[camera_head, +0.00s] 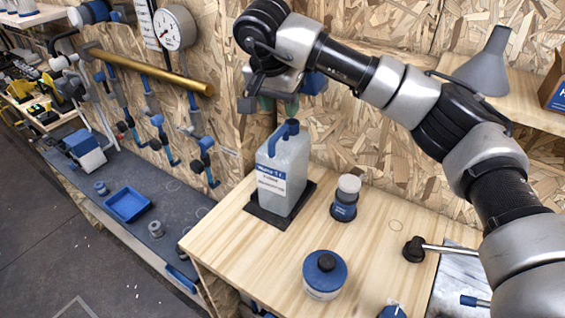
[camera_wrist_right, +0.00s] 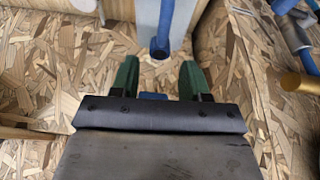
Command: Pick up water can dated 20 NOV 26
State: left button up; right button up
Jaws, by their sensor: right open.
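The water can (camera_head: 285,180) is a translucent pale jug with a blue handle (camera_head: 284,134) and a white-and-blue label. It stands upright on a black mat (camera_head: 257,212) at the wooden table's back left. The date on its label is too small to read. My right gripper (camera_head: 278,104) is above the can, close to the handle's top. In the right wrist view its green fingertips (camera_wrist_right: 158,78) are apart, with the blue handle (camera_wrist_right: 165,32) ahead of and between them. The gripper looks empty. My left gripper is not in view.
A blue-capped jar (camera_head: 325,276) and a blue-and-white bottle (camera_head: 346,198) stand on the wooden table (camera_head: 240,250). A black-knobbed lever (camera_head: 415,249) is to the right. A brass tube (camera_head: 150,68) and hanging tools line the left wall. A grey funnel (camera_head: 487,65) stands on the right shelf.

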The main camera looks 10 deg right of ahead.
aim_at(283, 126)
jog(key=shift+d+x, duration=0.2)
jog(key=shift+x, duration=0.95)
jog(key=shift+f, duration=0.3)
jog(key=p+x, duration=0.1)
jog(key=x, duration=0.1)
jog(key=p+x, duration=0.1)
jog(key=x, duration=0.1)
jog(key=shift+w+a+f+p, duration=0.15)
jog(key=shift+w+a+p, duration=0.1)
jog(key=shift+p, duration=0.15)
jog(key=shift+d+f, duration=0.15)
jog(key=shift+f, duration=0.2)
jog(key=shift+w+f, duration=0.1)
jog(key=shift+f, duration=0.05)
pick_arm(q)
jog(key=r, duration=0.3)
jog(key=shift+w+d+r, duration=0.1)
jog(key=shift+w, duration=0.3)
pick_arm(e)
grip_shut()
